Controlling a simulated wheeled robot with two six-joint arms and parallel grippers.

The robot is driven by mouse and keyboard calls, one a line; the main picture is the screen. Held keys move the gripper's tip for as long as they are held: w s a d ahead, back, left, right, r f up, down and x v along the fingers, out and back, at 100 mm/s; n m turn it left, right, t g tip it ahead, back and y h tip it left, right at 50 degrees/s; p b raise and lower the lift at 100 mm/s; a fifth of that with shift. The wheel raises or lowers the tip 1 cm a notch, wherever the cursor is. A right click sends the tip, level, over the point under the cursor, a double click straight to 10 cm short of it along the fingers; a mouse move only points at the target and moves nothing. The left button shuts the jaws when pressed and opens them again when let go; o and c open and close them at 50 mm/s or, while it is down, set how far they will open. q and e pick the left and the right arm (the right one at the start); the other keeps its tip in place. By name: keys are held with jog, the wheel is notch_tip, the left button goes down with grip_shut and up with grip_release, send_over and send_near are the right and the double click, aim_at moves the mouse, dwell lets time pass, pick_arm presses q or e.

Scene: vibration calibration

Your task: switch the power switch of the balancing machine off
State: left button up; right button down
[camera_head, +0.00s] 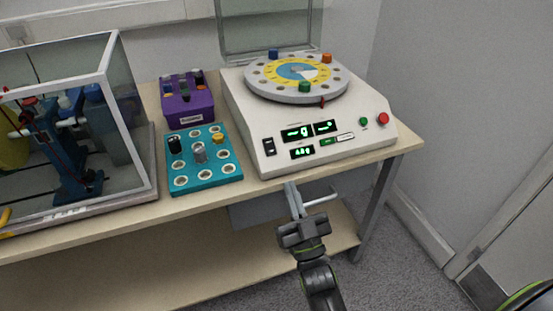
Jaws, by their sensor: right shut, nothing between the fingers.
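The balancing machine (245,125) is a white console with a round grey turntable (297,77) on top. Its sloped front panel has lit green displays (297,133). The power switch (269,146) looks like a black rocker at the left of that panel; its exact position is too small to tell. A green button (363,121) and a red button (383,119) sit at the right. My right gripper (293,190) is shut and empty, just in front of the table edge, below and right of the switch and apart from it. My left gripper is out of view.
A teal tray (208,182) with knobs and a purple block (188,108) stand left of the machine. A clear-walled case (128,110) is at the far left. A grey drawer (258,213) with a bar handle hangs under the table near my gripper.

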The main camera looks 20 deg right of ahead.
notch_tip(320, 180, up, 6)
jog(key=p, duration=0.1)
send_over(274, 163)
jog(key=s, duration=0.3)
jog(key=shift+w+f+b, duration=0.35)
jog(key=shift+w+f, duration=0.55)
jog(key=shift+f, duration=0.1)
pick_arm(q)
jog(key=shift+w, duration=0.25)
pick_arm(e)
jog(key=shift+w+f, duration=0.45)
jog(key=shift+w, duration=0.1)
